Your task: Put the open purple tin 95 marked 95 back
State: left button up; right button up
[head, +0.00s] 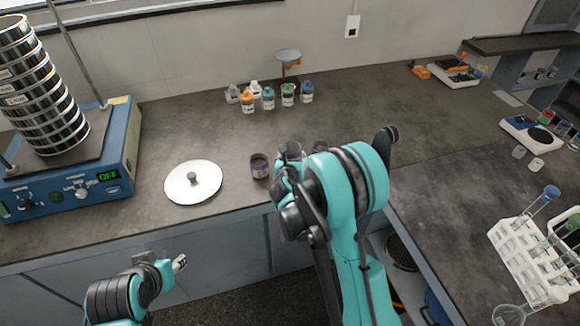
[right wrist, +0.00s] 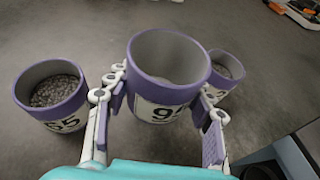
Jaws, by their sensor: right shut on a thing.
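My right gripper (right wrist: 160,108) is shut on an open purple-rimmed tin (right wrist: 168,55), which stands upright between the fingers. Its label starts with 9, and the rest is partly hidden. In the head view the held tin (head: 291,150) is partly hidden by my right gripper (head: 284,172). A second open purple tin (right wrist: 50,95) marked 95, with grey grains in it, is left of the held one. A third purple tin (right wrist: 228,70), also holding grains, is partly hidden behind the right finger. My left gripper (head: 178,262) is low at the counter's front, its jaw state unclear.
Several small bottles (head: 268,98) stand behind. A white tube rack (head: 530,255) is at right. Counter between tins and bottles is clear.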

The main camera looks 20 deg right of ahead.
jog(key=shift+w+d+f+b, duration=0.1)
jog(key=shift+w+f+b, duration=0.05)
jog(key=shift+w+f, duration=0.4)
jog(key=shift+w+f+b, duration=0.15)
jog(key=shift+w+f, duration=0.15)
jog(key=shift+w, duration=0.4)
jog(key=shift+f+b, duration=0.9)
jog(key=shift+f, duration=0.9)
jog(key=shift+s, duration=0.1)
jog(key=shift+f, duration=0.2)
jog(key=o, duration=1.2)
jog(key=shift+r, duration=0.1)
